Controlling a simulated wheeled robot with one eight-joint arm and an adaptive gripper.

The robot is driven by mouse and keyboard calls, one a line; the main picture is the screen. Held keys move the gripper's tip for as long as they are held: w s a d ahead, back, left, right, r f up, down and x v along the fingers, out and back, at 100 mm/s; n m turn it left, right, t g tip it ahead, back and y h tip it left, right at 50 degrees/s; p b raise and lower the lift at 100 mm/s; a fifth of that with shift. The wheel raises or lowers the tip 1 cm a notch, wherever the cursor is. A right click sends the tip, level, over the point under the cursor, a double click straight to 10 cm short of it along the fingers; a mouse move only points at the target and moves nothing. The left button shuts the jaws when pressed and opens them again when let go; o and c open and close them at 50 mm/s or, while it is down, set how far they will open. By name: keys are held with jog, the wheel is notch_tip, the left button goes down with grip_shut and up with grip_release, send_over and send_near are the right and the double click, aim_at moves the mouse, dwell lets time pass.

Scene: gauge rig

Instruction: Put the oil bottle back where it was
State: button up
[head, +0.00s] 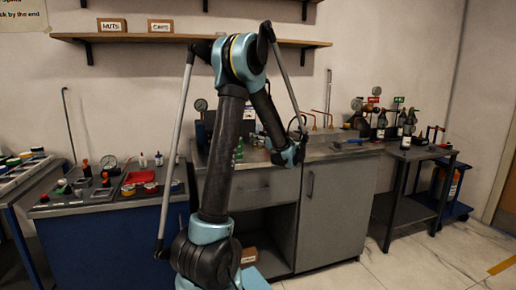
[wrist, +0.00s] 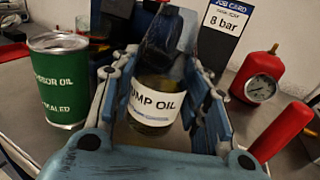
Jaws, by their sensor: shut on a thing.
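The oil bottle, labelled PUMP OIL (wrist: 152,107), stands between the fingers of my gripper in the wrist view. It has a white label, amber contents and a dark top. My gripper (wrist: 160,78) is shut on it, with one blue finger along each side. In the head view my gripper (head: 288,153) is low over the grey bench top (head: 335,150); the bottle cannot be made out there. I cannot tell whether the bottle's base touches the bench.
A green sealed oil can (wrist: 60,82) stands close left of my gripper. A job card reading 8 bar (wrist: 226,24) stands behind. A red part with a gauge (wrist: 259,82) and a red handle (wrist: 283,130) are close on the right. Several dark bottles (head: 382,122) stand farther right.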

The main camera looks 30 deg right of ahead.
jog(key=shift+f, duration=1.8)
jog(key=o, duration=1.1)
jog(key=shift+f, duration=0.1)
jog(key=shift+o, duration=0.2)
jog(key=shift+s, duration=0.15)
jog(key=s+d, duration=0.2)
jog(key=s, duration=0.9)
jog(key=shift+s, duration=0.35)
